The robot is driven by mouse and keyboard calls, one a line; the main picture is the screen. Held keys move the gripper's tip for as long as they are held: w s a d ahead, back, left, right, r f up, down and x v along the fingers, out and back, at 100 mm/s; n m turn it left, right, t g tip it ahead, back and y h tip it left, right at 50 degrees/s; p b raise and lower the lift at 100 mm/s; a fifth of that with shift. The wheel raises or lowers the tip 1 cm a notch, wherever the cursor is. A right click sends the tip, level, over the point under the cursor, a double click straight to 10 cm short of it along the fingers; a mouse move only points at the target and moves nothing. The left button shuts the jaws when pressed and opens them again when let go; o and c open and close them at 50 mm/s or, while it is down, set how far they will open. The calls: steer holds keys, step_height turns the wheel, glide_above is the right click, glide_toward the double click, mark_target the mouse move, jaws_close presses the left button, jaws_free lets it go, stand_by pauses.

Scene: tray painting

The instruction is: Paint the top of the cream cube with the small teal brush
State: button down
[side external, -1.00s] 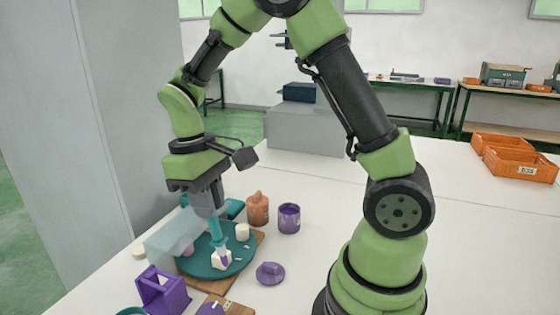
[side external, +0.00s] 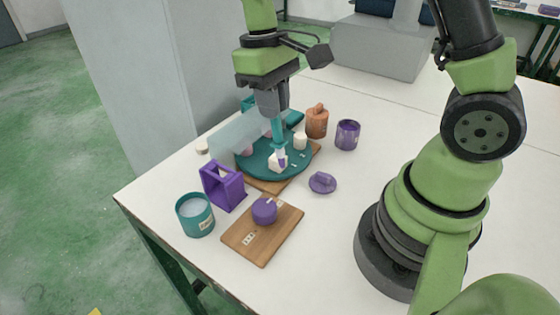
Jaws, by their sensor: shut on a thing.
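My gripper (side external: 271,108) points down and is shut on the small teal brush (side external: 278,130), which is held upright. The brush has a pale lower part and a purple tip. The tip overlaps the cream cube (side external: 274,165) at its right side in this view; I cannot tell exactly where it touches. The cube sits on the round teal tray (side external: 261,174), and part of its top is hidden by the brush.
A cream cylinder (side external: 300,141) stands close right of the brush. A clear panel (side external: 228,137) is at the left. A purple holder (side external: 222,187), teal cup (side external: 195,215), wooden board (side external: 262,245), purple lid (side external: 322,183), purple cup (side external: 347,135) and orange jar (side external: 317,123) surround the tray.

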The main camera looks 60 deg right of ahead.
steer(key=shift+w+d+r+t, duration=0.1)
steer(key=shift+w+d+t, duration=0.15)
steer(key=shift+d, duration=0.25)
steer(key=shift+w+d+t, duration=0.1)
steer(key=shift+d+t, duration=0.2)
steer(key=shift+d, duration=0.25)
steer(key=shift+w+d+r+t, duration=0.1)
steer(key=shift+w+d+t, duration=0.15)
steer(key=shift+d, duration=0.25)
steer(key=shift+f, duration=0.65)
stand_by(0.8)
steer(key=shift+a, duration=0.15)
steer(key=shift+a, duration=0.25)
steer(key=shift+d, duration=0.1)
